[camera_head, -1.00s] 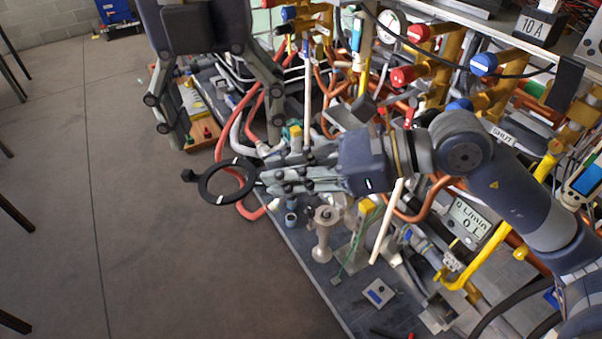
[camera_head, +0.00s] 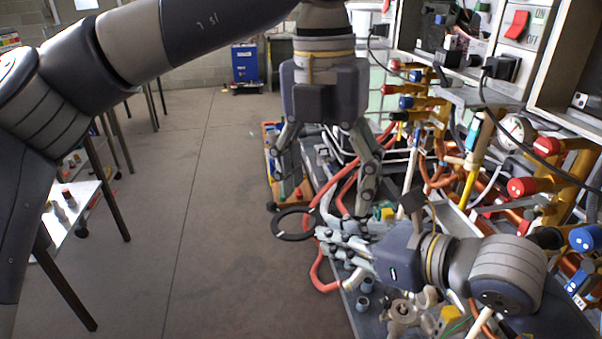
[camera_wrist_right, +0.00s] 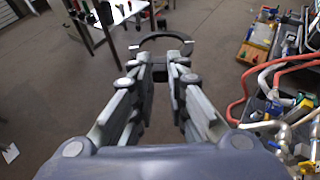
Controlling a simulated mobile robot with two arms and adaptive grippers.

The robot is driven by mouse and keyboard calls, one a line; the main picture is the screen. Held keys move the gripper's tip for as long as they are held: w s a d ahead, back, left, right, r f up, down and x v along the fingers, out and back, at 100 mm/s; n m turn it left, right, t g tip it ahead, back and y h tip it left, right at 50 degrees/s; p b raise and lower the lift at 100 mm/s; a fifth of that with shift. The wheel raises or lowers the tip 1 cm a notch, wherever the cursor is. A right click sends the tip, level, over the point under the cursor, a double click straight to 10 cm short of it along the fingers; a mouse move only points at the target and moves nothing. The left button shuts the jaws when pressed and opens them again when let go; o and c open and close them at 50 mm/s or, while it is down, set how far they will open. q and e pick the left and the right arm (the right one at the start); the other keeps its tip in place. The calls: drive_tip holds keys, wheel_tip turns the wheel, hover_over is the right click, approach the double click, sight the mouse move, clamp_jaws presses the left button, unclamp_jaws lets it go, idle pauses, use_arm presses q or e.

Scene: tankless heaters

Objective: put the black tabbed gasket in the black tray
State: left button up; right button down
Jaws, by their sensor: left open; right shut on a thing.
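The black tabbed gasket (camera_head: 276,224) is a flat dark ring with small light marks, held out past the bench's left edge, over the floor. My right gripper (camera_head: 323,232) is shut on its near side. In the right wrist view, the ring (camera_wrist_right: 165,36) sticks out beyond the fingertips (camera_wrist_right: 160,64). My left gripper (camera_head: 325,180) points down with its fingers wide apart and empty, above and beyond the gasket. I cannot make out the black tray for certain; my left gripper and the hoses cover part of the bench behind.
Red hoses (camera_head: 322,270) and copper pipes crowd the bench beside my right gripper. Valves with red and blue caps (camera_head: 522,187) stand at the right. A white table (camera_head: 75,215) stands at left. The floor (camera_head: 215,200) between is clear.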

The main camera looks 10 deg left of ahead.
use_arm(q)
drive_tip(key=w+a+f+m, duration=0.2)
drive_tip(key=w+a+m, duration=0.2)
drive_tip(key=w+a, duration=0.4)
wheel_tip(320, 180, down, 12)
drive_tip(key=d, duration=0.1)
drive_tip(key=shift+d+r, duration=0.25)
drive_tip(key=shift+d, duration=0.15)
drive_tip(key=shift+c, duration=0.5)
drive_tip(key=c, duration=0.6)
use_arm(e)
drive_tip(key=shift+w, duration=0.1)
drive_tip(key=c, duration=1.5)
unclamp_jaws()
drive_tip(key=shift+a, duration=0.1)
